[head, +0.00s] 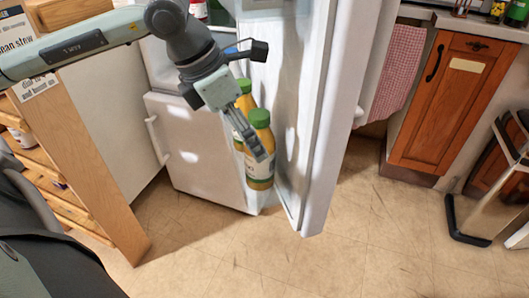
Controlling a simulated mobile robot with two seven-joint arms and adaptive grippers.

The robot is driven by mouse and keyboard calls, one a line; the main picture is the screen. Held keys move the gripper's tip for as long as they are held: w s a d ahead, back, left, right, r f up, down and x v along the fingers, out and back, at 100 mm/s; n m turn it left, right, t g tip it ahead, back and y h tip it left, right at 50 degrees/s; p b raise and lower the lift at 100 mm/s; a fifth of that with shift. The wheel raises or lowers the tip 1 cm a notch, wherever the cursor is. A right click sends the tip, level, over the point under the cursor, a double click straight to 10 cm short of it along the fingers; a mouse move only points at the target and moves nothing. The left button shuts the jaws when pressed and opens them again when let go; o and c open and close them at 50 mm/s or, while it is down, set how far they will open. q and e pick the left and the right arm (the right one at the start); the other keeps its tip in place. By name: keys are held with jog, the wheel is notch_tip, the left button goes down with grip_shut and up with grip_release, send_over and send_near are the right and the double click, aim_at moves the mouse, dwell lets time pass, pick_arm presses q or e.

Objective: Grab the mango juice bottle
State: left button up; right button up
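Two orange-yellow juice bottles with green caps stand by the inner side of the open fridge door in the head view. The nearer bottle (262,178) shows its cap and lower body. The farther bottle (245,101) is behind it and mostly hidden. I cannot read their labels, so I cannot tell which is mango. My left gripper (259,153) points down in front of the nearer bottle and covers part of it. I cannot tell whether it touches the bottle or whether its fingers are apart. My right gripper is not in view.
The white fridge door (327,130) stands open just right of the bottles. A closed white lower door (196,153) is to their left. A wooden drawer unit (92,165) stands at left. A wooden cabinet (440,115) is at right. The tiled floor in front is clear.

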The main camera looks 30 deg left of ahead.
aim_at(260, 176)
pick_arm(q)
jog(key=shift+w+f, duration=0.15)
jog(key=shift+f, duration=0.1)
jog(key=x, duration=0.3)
jog(key=p+x, duration=0.1)
jog(key=x, duration=0.1)
jog(key=shift+w, duration=0.3)
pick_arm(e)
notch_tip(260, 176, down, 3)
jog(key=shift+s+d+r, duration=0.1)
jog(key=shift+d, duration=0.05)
pick_arm(q)
jog(key=shift+r, duration=0.1)
jog(key=shift+c, duration=0.5)
jog(key=c, duration=1.5)
